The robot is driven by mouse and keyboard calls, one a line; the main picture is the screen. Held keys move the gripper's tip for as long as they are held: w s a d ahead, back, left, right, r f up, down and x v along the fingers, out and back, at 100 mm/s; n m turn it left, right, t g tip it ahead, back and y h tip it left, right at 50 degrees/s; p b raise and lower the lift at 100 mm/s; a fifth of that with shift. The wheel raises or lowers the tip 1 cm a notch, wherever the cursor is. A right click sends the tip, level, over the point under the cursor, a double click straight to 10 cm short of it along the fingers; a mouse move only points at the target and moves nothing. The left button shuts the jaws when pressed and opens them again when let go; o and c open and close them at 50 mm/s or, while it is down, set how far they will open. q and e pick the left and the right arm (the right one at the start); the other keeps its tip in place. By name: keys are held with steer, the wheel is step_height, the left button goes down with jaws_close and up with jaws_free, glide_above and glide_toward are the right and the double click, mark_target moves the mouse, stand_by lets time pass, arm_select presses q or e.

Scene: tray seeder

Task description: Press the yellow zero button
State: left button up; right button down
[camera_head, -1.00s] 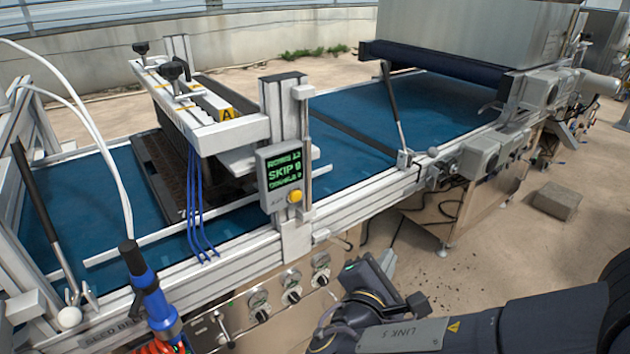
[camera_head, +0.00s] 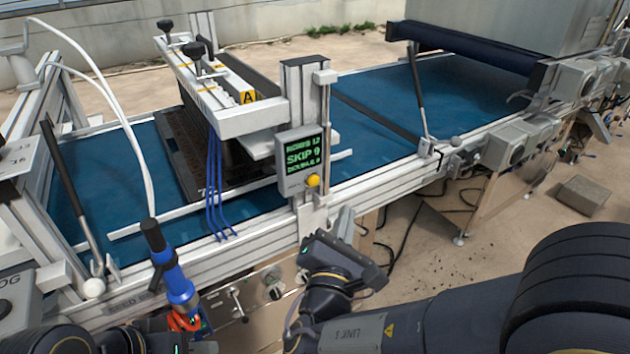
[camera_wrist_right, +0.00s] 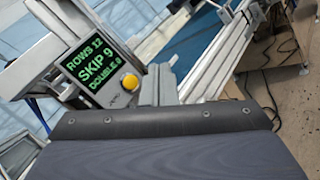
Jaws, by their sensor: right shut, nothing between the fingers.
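The yellow button (camera_head: 312,181) sits at the lower right corner of a grey counter box (camera_head: 284,184) with a green-lettered screen. In the right wrist view the button (camera_wrist_right: 131,82) is in plain sight below the text ROWS, SKIP 9 and DOUBLE. My right gripper (camera_head: 343,221) is shut and empty, below and to the right of the button and apart from it. Its closed fingers (camera_wrist_right: 158,87) show just right of the button in the wrist view. My left arm shows at the bottom left; its gripper is only partly visible at the bottom edge, its fingers hidden.
The counter box is fixed to an upright post (camera_head: 305,95) by the white side rail (camera_head: 385,195) of the blue belt (camera_head: 370,100). A blue-bodied tool with a black tip (camera_head: 172,270) stands at lower left. A black-handled lever (camera_head: 418,95) rises right of the post.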

mark_target(313, 181)
steer(key=w+a, duration=0.4)
steer(key=w, duration=0.2)
steer(key=shift+a, duration=0.15)
stand_by(2.0)
steer(key=shift+w+a, duration=0.2)
steer(key=shift+w, duration=0.1)
steer(key=shift+w+a, duration=0.3)
steer(key=shift+w, duration=0.1)
stand_by(0.8)
steer(key=shift+s, duration=0.1)
steer(key=shift+s+d+b, duration=0.4)
steer(key=shift+s+d, duration=0.1)
steer(key=shift+s, duration=0.15)
steer(key=shift+s+d, duration=0.1)
